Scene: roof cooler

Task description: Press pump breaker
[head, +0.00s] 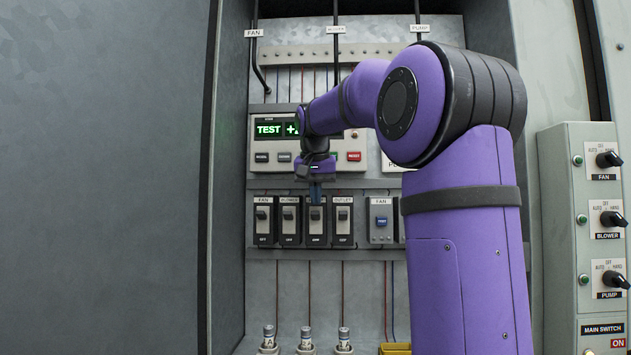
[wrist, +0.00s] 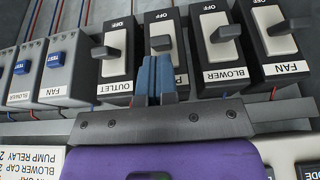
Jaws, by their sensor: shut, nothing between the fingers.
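The pump breaker (head: 316,228) is the third of the dark switches in the row, between the blower breaker (head: 289,222) and the outlet breaker (head: 343,222). My gripper (head: 316,191) is shut and empty, with its blue fingertips in front of the top of the pump breaker, hiding its name label. In the wrist view, which is upside down, the pump breaker (wrist: 165,32) shows a grey lever just beyond my fingertips (wrist: 155,72). Whether the fingertips touch the breaker I cannot tell.
The fan breaker (head: 263,222) is at the row's left end. A blue-buttoned fan relay (head: 381,222) sits to the right. Above is a control panel (head: 262,145) reading TEST, partly behind my arm. A switch box (head: 560,215) with knobs stands at the right.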

